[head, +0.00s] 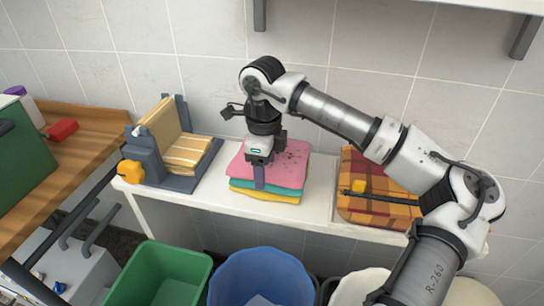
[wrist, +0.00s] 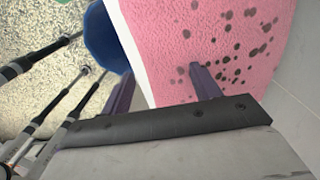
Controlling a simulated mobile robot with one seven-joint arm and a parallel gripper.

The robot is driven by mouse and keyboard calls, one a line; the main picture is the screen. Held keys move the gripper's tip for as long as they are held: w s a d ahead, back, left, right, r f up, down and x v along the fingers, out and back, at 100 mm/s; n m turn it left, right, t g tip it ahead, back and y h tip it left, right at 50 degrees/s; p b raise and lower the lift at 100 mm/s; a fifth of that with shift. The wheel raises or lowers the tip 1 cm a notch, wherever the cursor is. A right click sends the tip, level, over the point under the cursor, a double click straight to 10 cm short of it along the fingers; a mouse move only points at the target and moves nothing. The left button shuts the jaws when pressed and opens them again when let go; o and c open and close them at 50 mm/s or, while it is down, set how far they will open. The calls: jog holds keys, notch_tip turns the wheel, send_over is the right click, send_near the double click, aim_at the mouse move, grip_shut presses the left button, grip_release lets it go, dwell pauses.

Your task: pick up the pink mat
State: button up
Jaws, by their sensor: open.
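The pink mat (head: 288,158) lies folded on top of a teal mat (head: 290,184) and a yellow mat (head: 268,195) on a white shelf. It has dark spots, which also show on it in the wrist view (wrist: 190,40). My gripper (head: 260,182) points down at the front edge of the stack, open and empty. I cannot tell whether either finger touches the mat.
A plaid cloth (head: 375,178) under a dark strap lies right. A green bin (head: 160,272) and blue bin (head: 262,277) stand below. Tiled wall behind.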

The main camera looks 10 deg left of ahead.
jog(key=c, duration=1.2)
jog(key=shift+s+r, duration=0.1)
